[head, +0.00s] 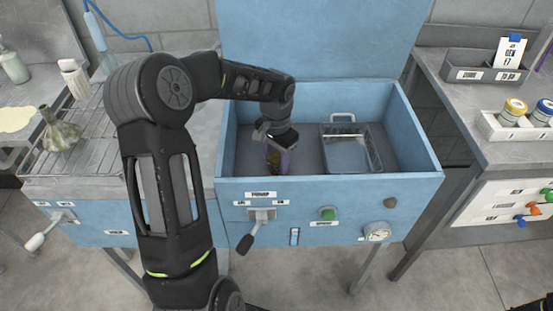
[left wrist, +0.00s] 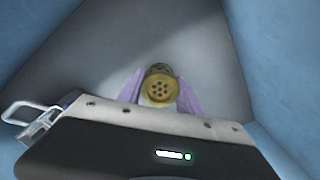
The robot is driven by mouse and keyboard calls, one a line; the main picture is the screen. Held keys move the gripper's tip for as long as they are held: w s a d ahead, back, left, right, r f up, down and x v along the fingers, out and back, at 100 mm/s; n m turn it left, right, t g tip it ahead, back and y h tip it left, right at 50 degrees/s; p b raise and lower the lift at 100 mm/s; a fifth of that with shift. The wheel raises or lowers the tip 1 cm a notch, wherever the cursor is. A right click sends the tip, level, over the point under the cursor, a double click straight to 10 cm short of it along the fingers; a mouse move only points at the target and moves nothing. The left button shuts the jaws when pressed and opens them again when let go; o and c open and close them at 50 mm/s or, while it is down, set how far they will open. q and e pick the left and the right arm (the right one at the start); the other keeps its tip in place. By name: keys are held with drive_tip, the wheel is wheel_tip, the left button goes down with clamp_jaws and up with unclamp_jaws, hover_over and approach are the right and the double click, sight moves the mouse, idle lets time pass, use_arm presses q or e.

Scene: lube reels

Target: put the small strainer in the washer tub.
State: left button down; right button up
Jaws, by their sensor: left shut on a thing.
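The washer tub (head: 405,130) is a blue open box with a grey floor and a raised lid; its walls and floor also show in the left wrist view (left wrist: 265,60). My left gripper (head: 278,160) reaches down inside the left part of the tub, near the front wall. Its purple fingers (left wrist: 160,95) are shut on the small strainer (left wrist: 160,82), a yellow-brass cylinder with a perforated end. The strainer is mostly hidden in the head view, showing as a dark yellowish bit between the fingers. Whether it touches the tub floor I cannot tell.
A metal basket (head: 348,152) with a raised handle stands in the tub, right of my left gripper. A wire rack (head: 90,150) with a greenish flask (head: 60,130) is on the left. A right-hand bench holds a grey bin (head: 480,75) and a jar tray (head: 500,128).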

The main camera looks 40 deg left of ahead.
sight(277, 157)
use_arm(q)
drive_tip(key=shift+f, duration=0.15)
drive_tip(key=c, duration=0.8)
unclamp_jaws()
wheel_tip(277, 157, up, 12)
drive_tip(key=shift+r, duration=0.2)
idle(0.3)
